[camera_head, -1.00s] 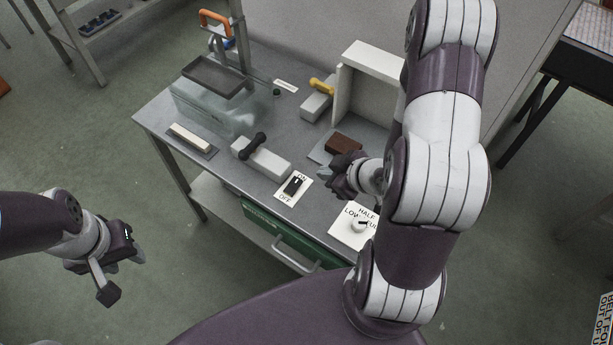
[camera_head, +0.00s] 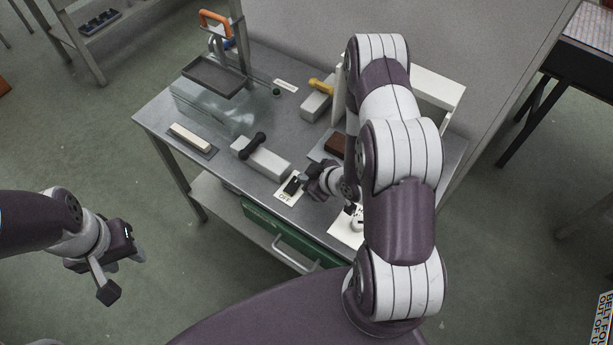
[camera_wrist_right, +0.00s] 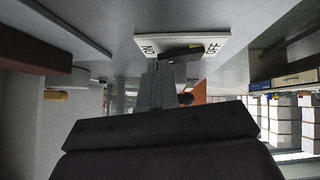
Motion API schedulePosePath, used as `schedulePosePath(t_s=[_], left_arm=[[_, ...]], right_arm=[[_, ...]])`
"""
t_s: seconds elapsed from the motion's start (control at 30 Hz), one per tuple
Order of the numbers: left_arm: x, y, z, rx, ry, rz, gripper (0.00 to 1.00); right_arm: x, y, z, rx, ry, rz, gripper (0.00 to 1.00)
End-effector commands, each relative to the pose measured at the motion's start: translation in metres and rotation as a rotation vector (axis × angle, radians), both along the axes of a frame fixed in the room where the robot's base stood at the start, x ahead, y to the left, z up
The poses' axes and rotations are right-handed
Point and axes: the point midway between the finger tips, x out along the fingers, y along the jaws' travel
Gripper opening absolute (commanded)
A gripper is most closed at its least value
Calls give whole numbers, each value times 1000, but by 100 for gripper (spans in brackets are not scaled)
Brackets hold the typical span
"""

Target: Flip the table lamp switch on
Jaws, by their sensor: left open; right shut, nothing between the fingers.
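The switch (camera_head: 291,185) is a dark lever on a white plate (camera_head: 284,196) marked ON and OFF, near the front edge of the bench. My right gripper (camera_head: 305,181) is shut and empty, with its fingertips close beside the switch at the ON side. In the right wrist view the shut fingers (camera_wrist_right: 163,88) reach up toward the dark switch (camera_wrist_right: 182,53) and hide part of it. I cannot tell whether they touch. My left gripper (camera_head: 123,276) is open and empty, away from the bench over the floor. I cannot make out a lamp.
A grey block with a black handle (camera_head: 262,158) stands just left of the switch. A dial plate (camera_head: 343,236) lies to its right, partly behind my right arm. A brown block (camera_head: 335,145) lies behind. A green drawer (camera_head: 262,223) sits below the bench edge.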

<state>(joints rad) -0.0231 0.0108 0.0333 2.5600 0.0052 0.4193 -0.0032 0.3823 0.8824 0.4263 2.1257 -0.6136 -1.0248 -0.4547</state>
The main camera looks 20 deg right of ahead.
Motion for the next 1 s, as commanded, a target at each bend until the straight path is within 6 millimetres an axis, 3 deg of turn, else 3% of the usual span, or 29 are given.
schedulePosePath(t_s=[0.57, 1.0], left_arm=[[0, 0, 0, 0, 0, 0, 43], [0, 0, 6, 0, 0, 0, 43]], right_arm=[[2, -2, -6, 67, 34, 1, 0], [-5, 11, 2, 67, 35, 0, 0]])
